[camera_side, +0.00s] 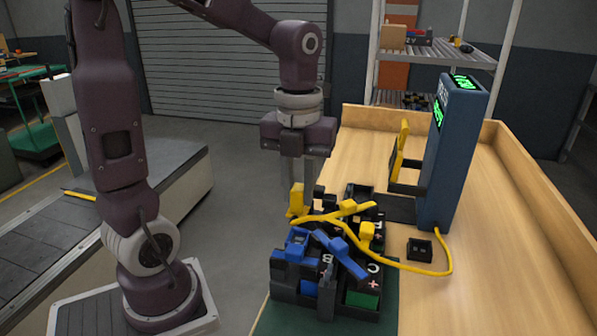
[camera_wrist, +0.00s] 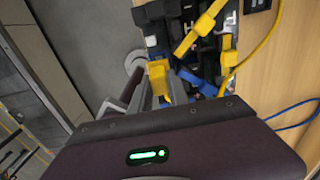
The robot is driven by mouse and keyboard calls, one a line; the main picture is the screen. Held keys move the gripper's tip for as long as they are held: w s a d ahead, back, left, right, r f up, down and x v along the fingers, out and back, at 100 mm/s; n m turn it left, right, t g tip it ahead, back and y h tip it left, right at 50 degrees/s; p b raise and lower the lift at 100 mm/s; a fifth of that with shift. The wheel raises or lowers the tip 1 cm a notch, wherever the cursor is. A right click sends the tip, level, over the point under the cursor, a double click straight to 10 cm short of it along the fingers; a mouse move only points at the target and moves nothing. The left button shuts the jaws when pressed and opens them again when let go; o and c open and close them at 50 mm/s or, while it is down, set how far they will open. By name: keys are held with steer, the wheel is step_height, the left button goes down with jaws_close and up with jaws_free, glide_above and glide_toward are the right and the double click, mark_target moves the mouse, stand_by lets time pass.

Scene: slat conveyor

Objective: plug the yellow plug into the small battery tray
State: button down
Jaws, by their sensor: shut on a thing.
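My gripper (camera_side: 302,186) points down at the far left edge of a cluster of black battery trays (camera_side: 285,285), its fingers shut on a yellow plug (camera_side: 297,203). The held plug shows at the fingertips in the wrist view (camera_wrist: 158,76). A yellow cable (camera_side: 390,264) loops over the trays towards the blue tower. Another yellow piece (camera_side: 350,209) lies across the trays, also in the wrist view (camera_wrist: 200,30). The trays carry white letters and plus marks. I cannot tell which tray is the small one, or whether the held plug touches a tray.
Blue plugs (camera_side: 340,254) lie across the front trays. A blue tower (camera_side: 456,150) with a green display and a yellow upright handle (camera_side: 400,148) stands behind right. A small black block (camera_side: 420,249) sits on the wooden bench (camera_side: 490,230), which is otherwise clear at right.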

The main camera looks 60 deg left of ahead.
mark_target(298, 214)
steer(key=shift+f, duration=1.65)
steer(key=shift+f, duration=1.05)
steer(key=c, duration=1.2)
jaws_free()
step_height(298, 214, up, 7)
steer(key=shift+r, duration=0.1)
